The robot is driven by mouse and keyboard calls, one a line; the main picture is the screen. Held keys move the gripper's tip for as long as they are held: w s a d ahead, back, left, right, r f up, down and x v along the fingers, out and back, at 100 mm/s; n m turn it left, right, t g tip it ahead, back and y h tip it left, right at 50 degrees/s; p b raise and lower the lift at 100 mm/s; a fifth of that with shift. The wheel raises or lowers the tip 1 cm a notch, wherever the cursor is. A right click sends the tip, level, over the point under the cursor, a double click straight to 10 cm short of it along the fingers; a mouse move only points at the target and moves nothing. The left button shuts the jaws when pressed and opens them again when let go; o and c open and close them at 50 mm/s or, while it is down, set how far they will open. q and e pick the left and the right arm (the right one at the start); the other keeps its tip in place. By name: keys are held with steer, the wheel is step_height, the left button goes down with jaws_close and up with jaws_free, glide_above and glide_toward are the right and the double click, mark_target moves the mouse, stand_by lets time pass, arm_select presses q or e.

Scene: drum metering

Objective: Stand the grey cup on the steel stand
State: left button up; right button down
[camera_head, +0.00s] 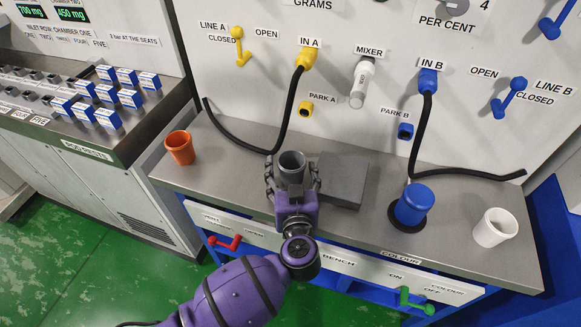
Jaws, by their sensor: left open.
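The grey cup (291,161) stands upright on the bench, its open mouth facing up. My left gripper (292,174) is open, with one finger on each side of the cup; I cannot tell whether the fingers touch it. The gripper's purple palm hides the cup's lower part. The steel stand (343,181) is a flat grey block just right of the cup and the gripper, with nothing on its top. My right gripper is not in view.
An orange cup (180,148) stands on the bench (235,172) at the left. Black hoses (288,112) hang from the panel behind. A red handle (225,243) and a green handle (417,302) project in front.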

arm_select(q)
steer(key=shift+s+r, duration=0.1)
steer(key=shift+s, duration=0.15)
steer(key=shift+c, duration=1.2)
steer(key=c, duration=1.1)
steer(key=shift+r, duration=0.1)
